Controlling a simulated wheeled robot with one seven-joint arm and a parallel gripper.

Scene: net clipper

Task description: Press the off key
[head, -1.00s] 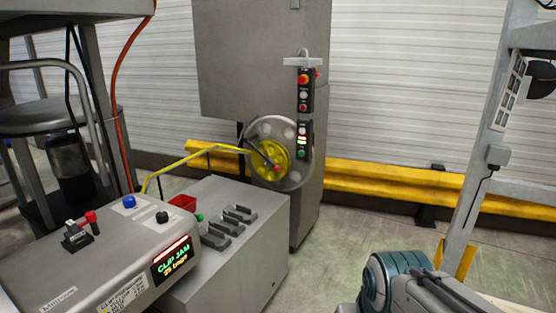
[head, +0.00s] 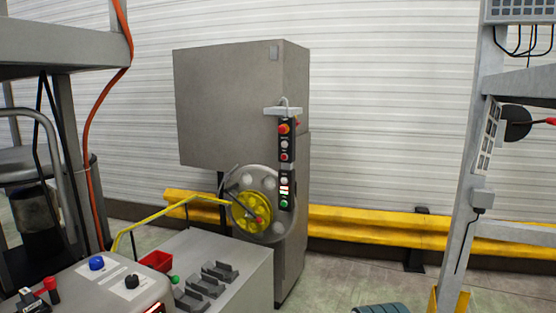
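A narrow black control panel (head: 286,165) hangs upright on the front edge of a tall grey cabinet (head: 225,105). From top to bottom it carries a large red-orange button (head: 284,128), small pale and red buttons (head: 284,157), another pale button (head: 284,180), a small lit display (head: 284,190) and a green button (head: 284,203). The labels are too small to read, so I cannot tell which is the off key. My gripper is not in view; only a teal part of my arm shows at the bottom edge.
A yellow reel (head: 250,213) with a clear disc stands against the cabinet, with a yellow tube running left. A grey machine (head: 225,270) with black, blue and red controls stands at lower left. A yellow guard rail (head: 365,225) runs behind. A metal post (head: 470,180) stands right. Floor between is open.

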